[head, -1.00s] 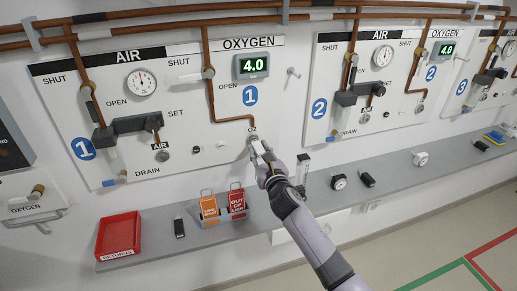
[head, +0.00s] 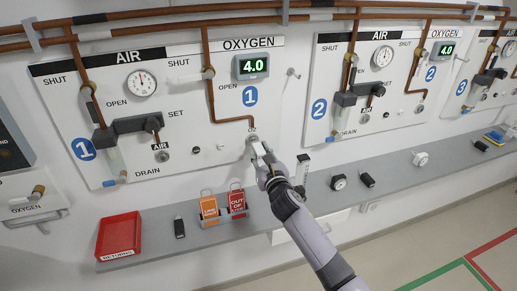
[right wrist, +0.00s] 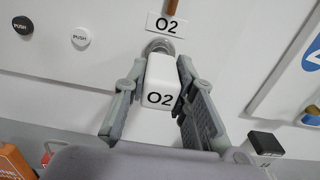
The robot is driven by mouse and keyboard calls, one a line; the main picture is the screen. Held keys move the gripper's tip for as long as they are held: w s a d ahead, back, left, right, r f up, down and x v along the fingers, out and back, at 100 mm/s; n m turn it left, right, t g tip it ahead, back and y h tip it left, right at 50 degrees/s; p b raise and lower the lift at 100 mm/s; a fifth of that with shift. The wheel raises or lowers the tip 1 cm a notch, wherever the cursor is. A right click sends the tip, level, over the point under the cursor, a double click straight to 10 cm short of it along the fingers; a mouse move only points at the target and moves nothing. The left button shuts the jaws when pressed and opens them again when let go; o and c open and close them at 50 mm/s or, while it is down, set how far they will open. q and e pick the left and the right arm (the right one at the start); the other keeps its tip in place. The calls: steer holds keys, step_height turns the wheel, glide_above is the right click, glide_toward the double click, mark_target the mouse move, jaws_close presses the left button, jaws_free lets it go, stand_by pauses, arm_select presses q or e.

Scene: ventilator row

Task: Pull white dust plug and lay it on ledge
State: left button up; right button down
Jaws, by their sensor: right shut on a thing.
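The white dust plug (right wrist: 160,88), a block marked O2, sits between the fingers of my right gripper (right wrist: 158,108). The gripper is shut on it from both sides. Behind the plug, in the right wrist view, is the round metal oxygen outlet (right wrist: 160,46) under an O2 label. I cannot tell whether the plug is still seated in it. In the head view my right gripper (head: 262,156) is at the outlet low on the first oxygen panel. The grey ledge (head: 395,177) runs along the wall below the panels. My left gripper is not in view.
On the ledge are a red tray (head: 119,236), a black item (head: 179,227), orange (head: 209,208) and red tags (head: 237,200), a flowmeter (head: 302,168) and small fittings (head: 338,182). Bare ledge shows between them. A set knob (head: 155,124) and push buttons (right wrist: 80,38) stick out nearby.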

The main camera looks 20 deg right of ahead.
steer(key=shift+s+p, duration=0.4)
steer(key=shift+s, duration=0.6)
stand_by(0.6)
steer(key=s+p, duration=0.2)
steer(key=s, duration=0.4)
steer(key=shift+s+d, duration=0.15)
steer(key=shift+s, duration=0.25)
stand_by(0.8)
